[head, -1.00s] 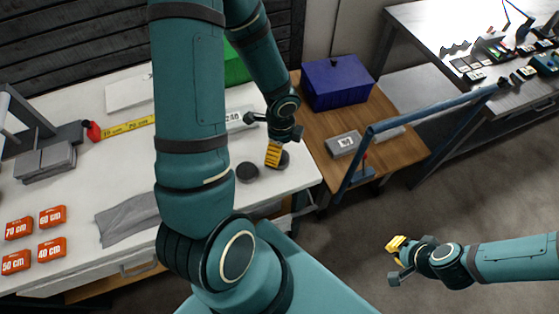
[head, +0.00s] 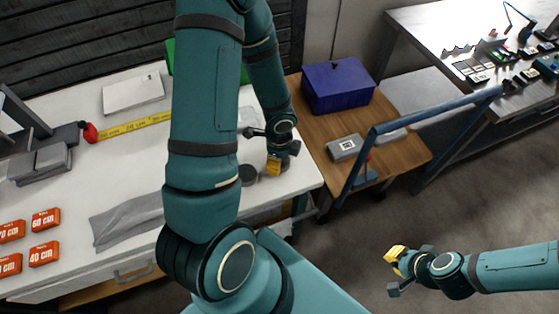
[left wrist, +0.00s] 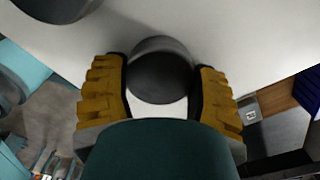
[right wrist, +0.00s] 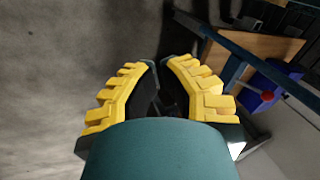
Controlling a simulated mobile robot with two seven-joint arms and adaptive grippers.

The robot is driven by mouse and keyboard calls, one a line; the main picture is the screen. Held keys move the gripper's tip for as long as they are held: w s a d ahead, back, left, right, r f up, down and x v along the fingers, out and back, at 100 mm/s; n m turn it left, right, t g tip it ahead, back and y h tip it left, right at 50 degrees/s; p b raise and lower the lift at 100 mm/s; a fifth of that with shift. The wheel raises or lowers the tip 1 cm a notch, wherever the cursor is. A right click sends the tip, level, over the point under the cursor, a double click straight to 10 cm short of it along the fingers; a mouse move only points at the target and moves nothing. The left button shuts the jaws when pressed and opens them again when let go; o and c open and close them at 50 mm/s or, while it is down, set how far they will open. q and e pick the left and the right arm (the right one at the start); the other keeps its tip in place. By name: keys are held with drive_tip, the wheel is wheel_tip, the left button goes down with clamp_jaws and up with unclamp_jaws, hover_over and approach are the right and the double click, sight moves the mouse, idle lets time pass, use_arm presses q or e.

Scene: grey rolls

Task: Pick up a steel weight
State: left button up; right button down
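A dark grey round steel weight (left wrist: 160,75) sits on the white table between the fingers of my left gripper (left wrist: 160,85) in the left wrist view. The fingers stand apart, one on each side of it, very close to its edges; I cannot tell whether they touch it. In the head view my left gripper (head: 273,167) points down near the table's right end and hides most of that weight. A second round weight (head: 248,174) stands just to its left, and shows cut off in the left wrist view (left wrist: 55,8). My right gripper (right wrist: 158,68) is empty over the floor, its fingertips nearly together.
The white table (head: 70,195) holds orange distance blocks (head: 43,253), a grey cloth (head: 128,220), yellow tape (head: 135,127) and a white box (head: 133,93). A wooden cart (head: 395,160) with a blue box (head: 337,84) and blue handle (head: 430,118) stands to the right.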

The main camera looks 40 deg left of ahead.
use_arm(q)
drive_tip(key=shift+c, duration=0.9)
drive_tip(key=shift+r, duration=0.15)
